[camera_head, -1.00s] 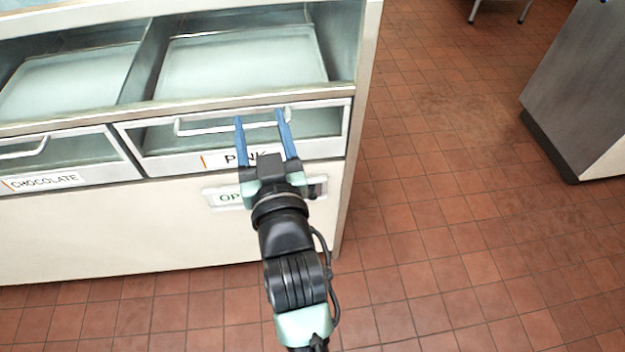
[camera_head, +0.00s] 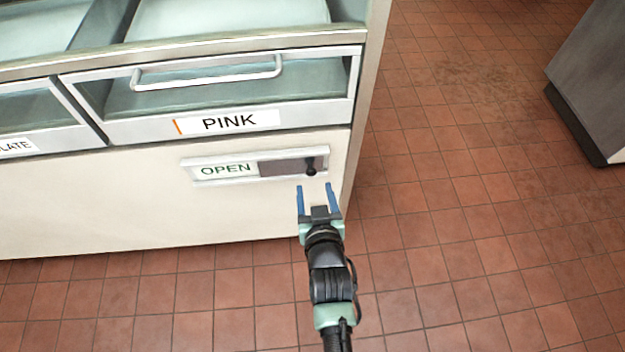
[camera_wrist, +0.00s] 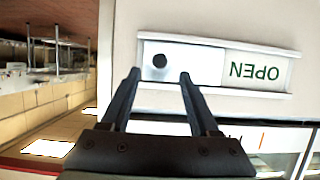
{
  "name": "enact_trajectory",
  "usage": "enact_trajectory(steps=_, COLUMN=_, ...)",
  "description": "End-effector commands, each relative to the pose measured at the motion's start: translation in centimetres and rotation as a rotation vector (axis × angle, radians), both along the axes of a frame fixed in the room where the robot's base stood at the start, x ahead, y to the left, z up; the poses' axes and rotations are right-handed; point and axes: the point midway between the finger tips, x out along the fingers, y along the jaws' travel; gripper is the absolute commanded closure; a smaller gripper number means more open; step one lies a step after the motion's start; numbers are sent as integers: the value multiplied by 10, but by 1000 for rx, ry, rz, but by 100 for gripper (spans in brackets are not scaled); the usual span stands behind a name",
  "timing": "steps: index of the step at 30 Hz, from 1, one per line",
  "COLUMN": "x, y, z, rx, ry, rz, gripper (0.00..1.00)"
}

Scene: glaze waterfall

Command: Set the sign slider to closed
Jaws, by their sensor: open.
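The sign slider (camera_head: 225,170) is a pale frame on the white cabinet front, below the PINK drawer. Green OPEN lettering shows on its left part. A dark panel with a black round knob (camera_head: 310,166) is at its right end. In the wrist view the sign (camera_wrist: 258,70) appears upside down, with the knob (camera_wrist: 159,60) at its left end. My gripper (camera_head: 315,186) has two blue fingers, open and empty. In the head view its fingertips appear just below the knob. In the wrist view the knob appears beyond and between the fingertips (camera_wrist: 160,75), apparently not gripped.
The PINK drawer (camera_head: 130,125) with its bar handle (camera_head: 207,76) is above the sign. The cabinet's right edge (camera_head: 352,170) is close to the knob. Open tiled floor (camera_head: 460,220) lies to the right, with a grey unit (camera_head: 600,80) beyond.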

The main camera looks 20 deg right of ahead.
Motion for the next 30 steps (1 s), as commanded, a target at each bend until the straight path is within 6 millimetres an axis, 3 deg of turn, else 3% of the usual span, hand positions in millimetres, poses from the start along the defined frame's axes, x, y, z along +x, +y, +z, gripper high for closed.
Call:
enact_trajectory(steps=3, x=20, y=-5, z=-10, rx=-1, ry=-2, rz=0, gripper=38)
enact_trajectory(steps=9, x=40, y=-12, z=-18, rx=-1, ry=-1, rz=0, gripper=38)
enact_trajectory(steps=21, x=46, y=-13, z=-20, rx=-1, ry=0, rz=0, gripper=38)
enact_trajectory(steps=23, x=46, y=-13, z=-20, rx=-1, ry=0, rz=0, gripper=45)
enact_trajectory(steps=30, x=46, y=-13, z=-20, rx=-1, ry=0, rz=0, gripper=89)
